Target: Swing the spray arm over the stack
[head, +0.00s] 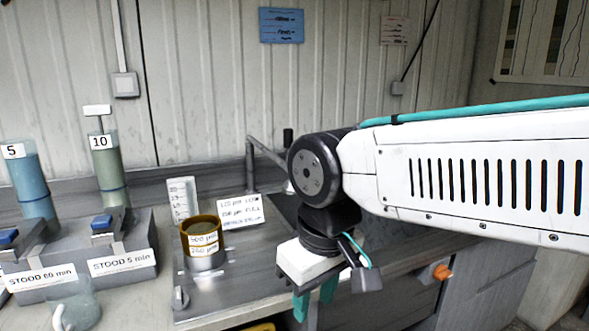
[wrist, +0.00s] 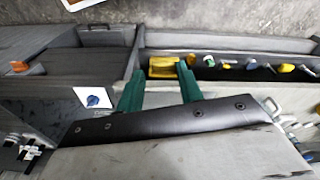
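The sieve stack (head: 203,243), with a brass upper ring and labels reading 500 µm and 250 µm, stands upright on the grey bench left of centre in the head view. A grey bent pipe (head: 264,149), which looks like the spray arm, rises behind and right of the stack. It slants toward the right, away from above the stack, and its far end is partly hidden by my arm. My gripper (head: 316,303) points down near the bench's front edge, right of the stack. In the wrist view its teal fingers (wrist: 160,88) are apart with nothing held between them.
A white scale card (head: 183,199) and a label card (head: 241,211) stand behind the stack. Blue (head: 31,180) and green (head: 108,165) cylinders stand in a grey block at left. The wrist view shows a trough with a yellow item (wrist: 163,66) and several small coloured pieces.

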